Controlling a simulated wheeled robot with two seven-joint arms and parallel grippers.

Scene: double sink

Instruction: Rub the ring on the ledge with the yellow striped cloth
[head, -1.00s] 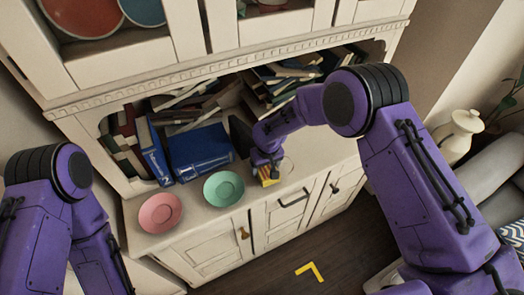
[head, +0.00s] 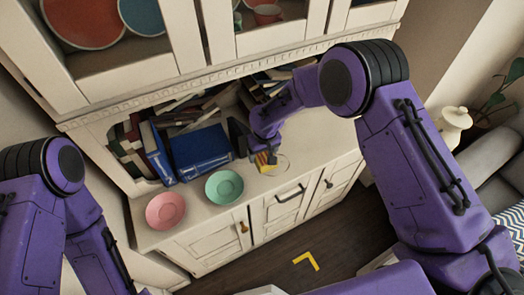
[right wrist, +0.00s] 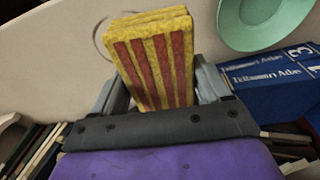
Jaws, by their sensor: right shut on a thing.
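A folded yellow cloth with red stripes (right wrist: 157,62) is held between the fingers of my right gripper (right wrist: 160,95) in the right wrist view. In the head view the cloth (head: 265,162) is low over the cabinet ledge, below my right gripper (head: 264,153). I cannot tell whether it touches the surface. A thin, faint ring (head: 289,164) shows on the ledge just right of the cloth, partly hidden by it. The ring (right wrist: 97,36) also shows behind the cloth's left side in the wrist view. My left arm is at the left, its gripper out of view.
A green plate (head: 224,187) and a pink plate (head: 165,211) sit on the ledge (head: 200,222) left of the cloth. More books crowd the shelf behind my right gripper. The ledge's front edge drops to cabinet doors.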

